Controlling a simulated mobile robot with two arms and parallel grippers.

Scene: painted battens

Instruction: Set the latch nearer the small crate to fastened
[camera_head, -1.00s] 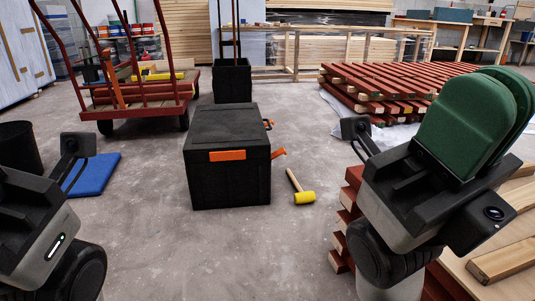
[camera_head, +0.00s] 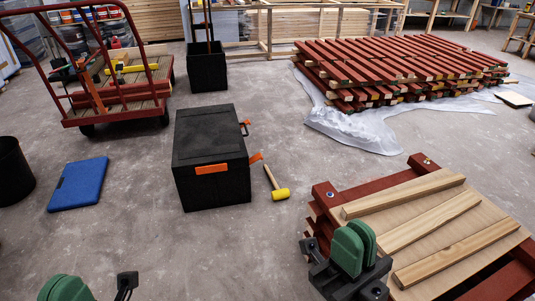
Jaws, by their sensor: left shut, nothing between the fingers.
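A black lidded box (camera_head: 212,150) stands on the floor in the middle. An orange latch (camera_head: 211,169) lies flat across its front face. No thing is plainly the small crate; an open black bin (camera_head: 207,70) stands behind the box. My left gripper (camera_head: 66,289) is at the bottom left edge, mostly cut off, shut and empty. My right gripper (camera_head: 356,247), with green pads close together, is at the lower right before the pallet, apart from the box, and looks shut with nothing visible in it.
A yellow-headed mallet (camera_head: 280,194) lies right of the box. A blue flat piece (camera_head: 78,184) and a black bucket (camera_head: 13,170) are at left. A red trolley (camera_head: 112,112) stands behind. Battens lie on a red pallet (camera_head: 335,194); stacked red battens (camera_head: 390,65) are behind.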

